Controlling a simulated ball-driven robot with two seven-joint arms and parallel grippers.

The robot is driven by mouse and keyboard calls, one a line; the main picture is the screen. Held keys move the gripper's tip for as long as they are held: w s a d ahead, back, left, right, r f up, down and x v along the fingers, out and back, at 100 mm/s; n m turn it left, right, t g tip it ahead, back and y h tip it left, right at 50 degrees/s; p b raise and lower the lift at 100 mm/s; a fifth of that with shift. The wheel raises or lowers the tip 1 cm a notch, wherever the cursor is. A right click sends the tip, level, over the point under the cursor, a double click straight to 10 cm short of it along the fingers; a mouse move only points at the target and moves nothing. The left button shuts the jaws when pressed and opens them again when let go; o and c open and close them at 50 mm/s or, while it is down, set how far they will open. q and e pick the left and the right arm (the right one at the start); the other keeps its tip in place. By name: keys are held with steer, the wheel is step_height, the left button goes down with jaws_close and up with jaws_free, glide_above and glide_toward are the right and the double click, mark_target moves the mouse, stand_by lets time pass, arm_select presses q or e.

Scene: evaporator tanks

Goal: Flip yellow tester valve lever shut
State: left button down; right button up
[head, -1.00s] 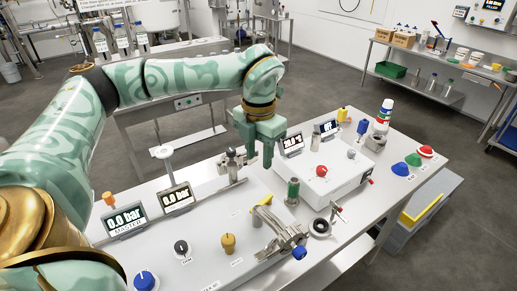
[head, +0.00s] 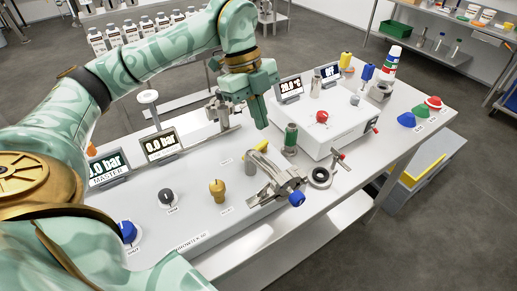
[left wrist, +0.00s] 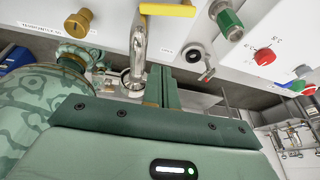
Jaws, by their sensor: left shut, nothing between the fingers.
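The yellow tester valve lever (head: 261,147) sits on a short grey post on the white panel in the head view. It also shows at the top edge of the left wrist view (left wrist: 168,10), lying roughly crosswise above a metal fitting. My left gripper (head: 260,123) is shut and empty, its fingers pointing down just above and behind the lever, apparently apart from it. In the left wrist view its green fingers (left wrist: 162,88) reach up toward the fitting below the lever. My right gripper is in neither view.
A metal clamp-like fitting with a blue end (head: 297,198) stands in front of the lever. A green cylinder (head: 290,138) is to its right, a brass knob (head: 217,190) to its left.

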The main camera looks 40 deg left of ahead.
mark_target(257, 147)
arm_select(q)
steer(key=d+f, duration=0.1)
steer(key=f, duration=0.2)
steer(key=d+f+n+b, duration=0.1)
steer(key=f, duration=0.2)
steer(key=d+f+n+b, duration=0.1)
steer(key=f, duration=0.2)
steer(key=shift+s, duration=0.15)
steer(key=a, duration=0.1)
steer(key=a+b, duration=0.1)
steer(key=shift+a+f, duration=0.3)
steer(key=shift+f, duration=0.05)
steer(key=shift+a, duration=0.55)
steer(key=shift+r, duration=0.1)
